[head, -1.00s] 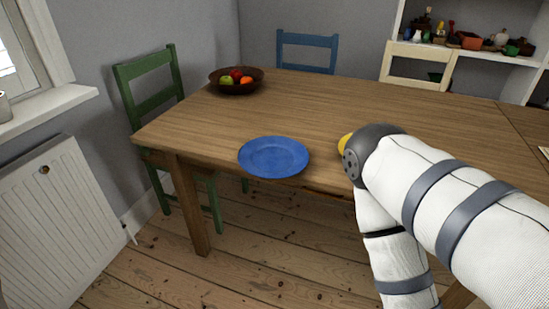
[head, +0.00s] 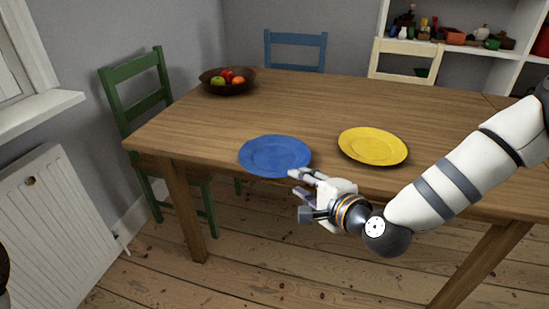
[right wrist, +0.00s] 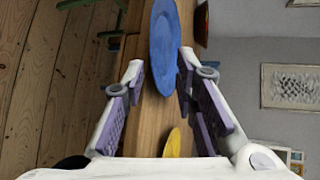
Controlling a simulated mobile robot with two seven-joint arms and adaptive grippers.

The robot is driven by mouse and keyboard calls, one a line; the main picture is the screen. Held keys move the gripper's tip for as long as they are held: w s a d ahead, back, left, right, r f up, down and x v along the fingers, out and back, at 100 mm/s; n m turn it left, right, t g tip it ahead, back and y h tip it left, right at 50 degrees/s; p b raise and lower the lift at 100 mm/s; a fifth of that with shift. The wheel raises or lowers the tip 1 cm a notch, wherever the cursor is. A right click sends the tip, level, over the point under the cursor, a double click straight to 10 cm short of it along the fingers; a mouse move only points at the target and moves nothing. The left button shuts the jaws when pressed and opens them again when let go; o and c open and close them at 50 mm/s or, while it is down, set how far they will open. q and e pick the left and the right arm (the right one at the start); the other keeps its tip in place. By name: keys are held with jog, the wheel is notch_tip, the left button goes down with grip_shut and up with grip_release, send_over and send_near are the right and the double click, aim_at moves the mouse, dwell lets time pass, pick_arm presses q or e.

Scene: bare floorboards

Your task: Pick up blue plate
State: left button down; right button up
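The blue plate (head: 274,155) lies flat at the front edge of the wooden table, its near rim reaching to or slightly past the edge. My right gripper (head: 297,182) is just below and right of that rim in the head view, fingers pointing left toward it. Touching is not visible. My left gripper is not in view.
A yellow plate (head: 372,146) lies right of the blue plate on the table (head: 300,105). A fruit bowl (head: 228,88) stands at the back left. Green (head: 140,100), blue (head: 295,37) and cream (head: 405,48) chairs surround the table. A radiator (head: 65,235) is at left.

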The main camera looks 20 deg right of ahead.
aim_at(282, 174)
jog(key=f+b+x, duration=0.1)
jog(key=x, duration=0.8)
jog(key=shift+s, duration=0.2)
jog(key=shift+r, duration=0.1)
grip_shut()
